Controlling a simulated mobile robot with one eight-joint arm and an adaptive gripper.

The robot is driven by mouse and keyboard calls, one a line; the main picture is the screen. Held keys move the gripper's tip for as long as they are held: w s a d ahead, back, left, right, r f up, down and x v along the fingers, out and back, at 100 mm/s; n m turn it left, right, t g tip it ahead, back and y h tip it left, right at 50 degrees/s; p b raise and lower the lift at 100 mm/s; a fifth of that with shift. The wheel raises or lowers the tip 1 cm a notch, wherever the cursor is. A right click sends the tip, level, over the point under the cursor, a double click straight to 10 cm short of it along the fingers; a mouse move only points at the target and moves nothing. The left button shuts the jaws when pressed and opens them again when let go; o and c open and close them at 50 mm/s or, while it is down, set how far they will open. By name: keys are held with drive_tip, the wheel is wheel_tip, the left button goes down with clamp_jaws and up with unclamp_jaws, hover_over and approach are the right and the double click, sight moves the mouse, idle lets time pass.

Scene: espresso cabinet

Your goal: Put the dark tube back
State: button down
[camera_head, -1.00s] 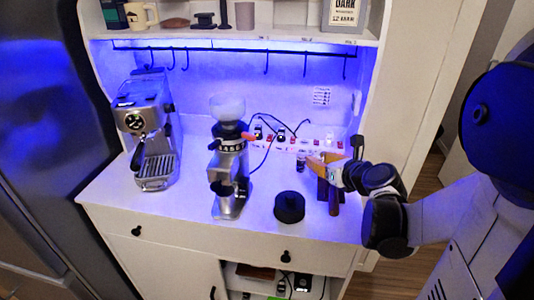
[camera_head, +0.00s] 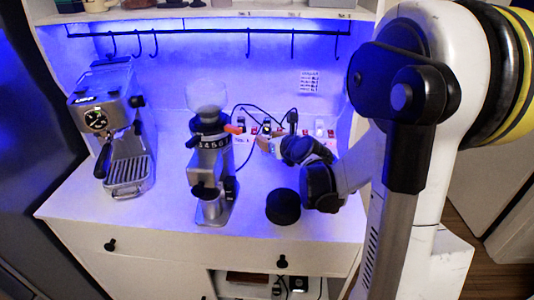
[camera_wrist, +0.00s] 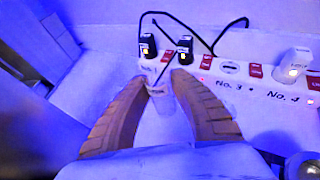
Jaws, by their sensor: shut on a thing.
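In the head view my gripper (camera_head: 268,143) is at the back of the counter, close in front of the power strip. The held thing is too small to make out there. The place where the tube belongs cannot be made out.
The white power strip (camera_wrist: 228,88) with red switches and black plugs (camera_wrist: 184,48) lies just beyond the fingers. A grinder (camera_head: 212,165) and an espresso machine (camera_head: 118,135) stand to the left. A black round container (camera_head: 283,206) stands in front of my wrist.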

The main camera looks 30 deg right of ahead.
drive_tip(key=shift+f+b, duration=1.05)
drive_tip(key=shift+f, duration=0.9)
drive_tip(key=shift+f, duration=0.2)
drive_tip(key=c, duration=1.2)
unclamp_jaws()
drive_tip(key=shift+r, duration=0.1)
